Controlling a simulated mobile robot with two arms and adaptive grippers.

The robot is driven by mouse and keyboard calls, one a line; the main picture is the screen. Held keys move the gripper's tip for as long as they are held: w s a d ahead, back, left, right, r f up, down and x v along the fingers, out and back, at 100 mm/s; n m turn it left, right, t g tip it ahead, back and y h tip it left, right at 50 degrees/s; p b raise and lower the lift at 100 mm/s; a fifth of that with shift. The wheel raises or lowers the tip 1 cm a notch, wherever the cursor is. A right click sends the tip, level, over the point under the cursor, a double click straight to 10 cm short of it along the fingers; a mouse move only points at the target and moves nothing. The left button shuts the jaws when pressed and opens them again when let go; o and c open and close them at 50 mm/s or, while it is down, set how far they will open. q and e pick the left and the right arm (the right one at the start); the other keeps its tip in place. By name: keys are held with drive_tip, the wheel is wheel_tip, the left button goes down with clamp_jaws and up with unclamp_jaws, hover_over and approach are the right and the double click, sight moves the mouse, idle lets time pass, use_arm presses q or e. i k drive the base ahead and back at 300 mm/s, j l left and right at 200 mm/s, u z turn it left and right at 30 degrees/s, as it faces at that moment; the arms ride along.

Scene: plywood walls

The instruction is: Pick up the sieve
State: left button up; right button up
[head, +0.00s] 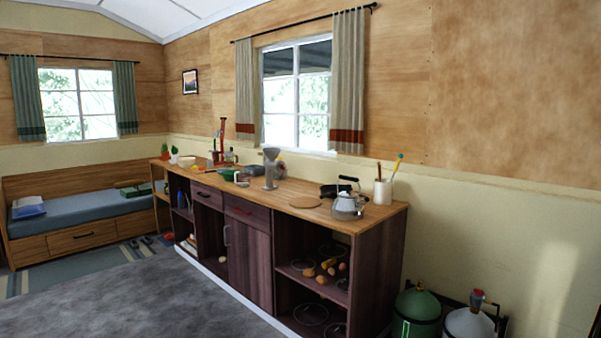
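I cannot make out a sieve for sure from this distance. Small kitchen things stand on the long wooden counter (283,196) across the room, and the sieve may be among them. A grey item with a flared top (270,168) stands near the counter's middle, and a green bowl-like item (227,174) lies left of it. Neither of my grippers is in view.
Grey floor (130,302) lies open in front of the counter. A bed (80,210) and a striped rug (85,265) are at the left. Green (416,308) and white (468,323) gas cylinders stand right of the counter. Open shelves below hold vegetables (328,264).

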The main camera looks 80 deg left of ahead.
sight(219, 170)
drive_tip(key=u, duration=3.3)
drive_tip(key=i+l+u, duration=0.1)
drive_tip(key=i+u, duration=0.2)
drive_tip(key=i, duration=2.15)
drive_tip(key=i+l+u, duration=0.2)
drive_tip(key=i, duration=1.6)
drive_tip(key=i+j, duration=0.05)
drive_tip(key=j, duration=0.05)
